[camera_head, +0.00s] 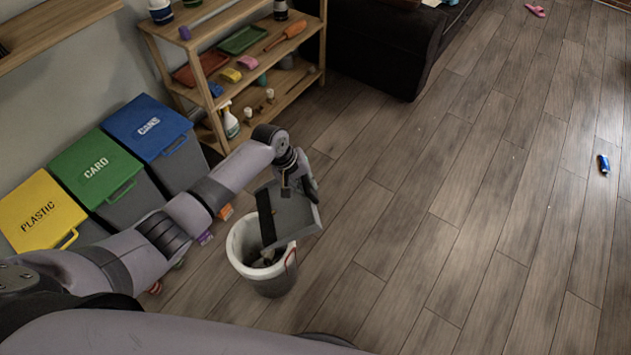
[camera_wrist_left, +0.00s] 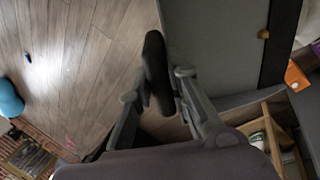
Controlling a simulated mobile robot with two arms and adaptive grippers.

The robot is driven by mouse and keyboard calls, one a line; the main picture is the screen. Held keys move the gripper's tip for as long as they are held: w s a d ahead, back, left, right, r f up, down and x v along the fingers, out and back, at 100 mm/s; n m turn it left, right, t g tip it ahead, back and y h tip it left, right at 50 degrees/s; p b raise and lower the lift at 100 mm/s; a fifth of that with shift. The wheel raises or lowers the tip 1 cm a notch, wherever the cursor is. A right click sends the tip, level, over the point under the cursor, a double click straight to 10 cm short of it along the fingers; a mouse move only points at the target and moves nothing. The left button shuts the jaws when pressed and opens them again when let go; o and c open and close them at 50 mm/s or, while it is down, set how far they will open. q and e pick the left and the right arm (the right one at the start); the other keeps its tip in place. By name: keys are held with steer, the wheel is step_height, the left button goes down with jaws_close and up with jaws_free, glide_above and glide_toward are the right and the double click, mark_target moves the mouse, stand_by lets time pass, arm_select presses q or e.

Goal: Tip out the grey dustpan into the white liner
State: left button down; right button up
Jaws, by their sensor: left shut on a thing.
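The grey dustpan (camera_head: 293,218) is held tilted over the bin in the head view, with a black strip along one side. It also fills the upper middle of the left wrist view (camera_wrist_left: 218,45). My left gripper (camera_head: 296,182) is shut on the dustpan at its upper edge. The white liner (camera_head: 241,243) lines the round grey bin (camera_head: 270,286) standing on the floor below. Some dark and grey matter shows inside the liner. The dustpan hides the right part of the bin's opening. My right gripper is not in view.
Three lidded bins, yellow (camera_head: 40,210), green (camera_head: 95,166) and blue (camera_head: 147,126), stand along the left wall. A wooden shelf (camera_head: 240,80) with cleaning items stands behind. A blue item (camera_head: 603,164) lies on the open wooden floor at right.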

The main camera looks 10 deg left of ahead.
arm_select(q)
steer(key=shift+s+a+r+h, duration=0.15)
steer(key=shift+a+h, duration=0.05)
steer(key=shift+a, duration=0.15)
steer(key=shift+s+a+r+h, duration=0.15)
steer(key=shift+a+h, duration=0.05)
steer(key=shift+a, duration=0.15)
steer(key=s+a+r+t+h+b, duration=0.1)
steer(key=s+a+h+b, duration=0.1)
steer(key=a+b, duration=0.3)
steer(key=s+a+r+t+h+b, duration=0.2)
steer(key=s+a+h+b, duration=0.1)
steer(key=a, duration=0.3)
steer(key=shift+s+a+r+t+h+b, duration=0.15)
steer(key=shift+s+a+t+h+b, duration=0.15)
steer(key=shift+h+b, duration=0.6)
steer(key=shift+r, duration=0.1)
